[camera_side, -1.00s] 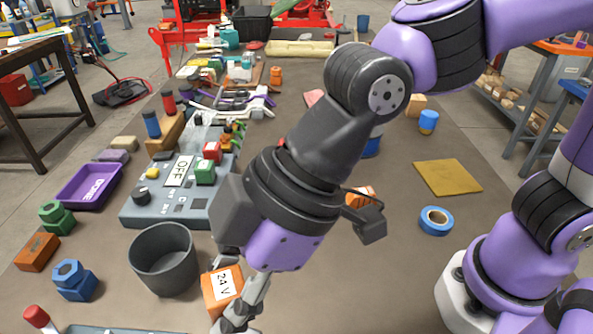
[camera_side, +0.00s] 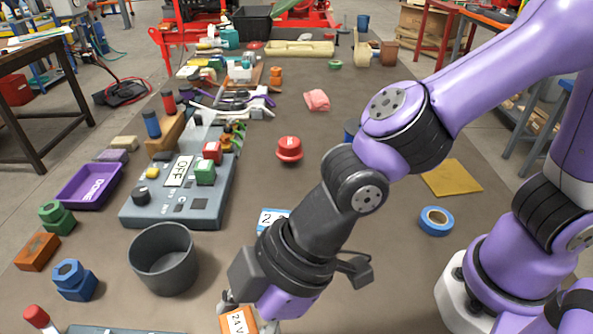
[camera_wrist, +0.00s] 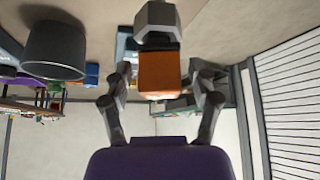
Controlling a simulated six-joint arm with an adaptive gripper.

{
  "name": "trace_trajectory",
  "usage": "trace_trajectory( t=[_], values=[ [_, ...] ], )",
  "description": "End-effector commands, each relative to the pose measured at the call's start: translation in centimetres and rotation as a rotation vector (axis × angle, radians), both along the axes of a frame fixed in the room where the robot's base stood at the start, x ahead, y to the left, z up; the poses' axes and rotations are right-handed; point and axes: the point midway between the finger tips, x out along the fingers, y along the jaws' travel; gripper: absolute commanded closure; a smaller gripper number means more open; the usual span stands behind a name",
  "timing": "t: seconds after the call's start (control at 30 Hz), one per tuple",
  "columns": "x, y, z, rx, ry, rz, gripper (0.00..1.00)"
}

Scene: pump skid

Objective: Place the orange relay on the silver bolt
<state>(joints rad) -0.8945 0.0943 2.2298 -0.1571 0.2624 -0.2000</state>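The orange relay (camera_wrist: 160,74) sits between the two fingers of my gripper (camera_wrist: 160,84) in the wrist view, which appears upside down. A narrow gap shows on each side of it, so the fingers look open around it. The grey silver bolt (camera_wrist: 156,20) has a hexagonal end and lines up directly against the relay's far end. They appear to touch, with the relay on top of the bolt. In the side view the relay (camera_side: 238,321), labelled 24 V, is at the bottom edge beside my gripper (camera_side: 250,312). The bolt is outside that view.
A dark grey bin (camera_side: 164,262) stands just left of my gripper. A grey control box (camera_side: 180,195) marked OFF lies behind it. A blue labelled block (camera_side: 270,219) is partly hidden by my arm. A blue tape roll (camera_side: 436,221) and a yellow mat (camera_side: 451,178) lie right.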

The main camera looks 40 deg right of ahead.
Motion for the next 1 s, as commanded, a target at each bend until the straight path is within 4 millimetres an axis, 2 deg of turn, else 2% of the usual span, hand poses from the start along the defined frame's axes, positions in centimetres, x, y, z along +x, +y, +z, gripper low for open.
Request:
trace_trajectory(
  t=[0.27, 0.43, 0.8, 1.0],
  values=[
    [0.0, 0.0, 0.1, 0.001, 0.0, 0.0, 0.28],
    [-0.1, -0.4, 1.1, 0.003, -0.002, -0.001, 0.28],
    [-1.6, -4.0, 7.3, 0.007, -0.006, -0.004, 0.28],
    [-2.2, -5.6, 9.8, 0.004, -0.003, -0.002, 0.28]
  ],
)
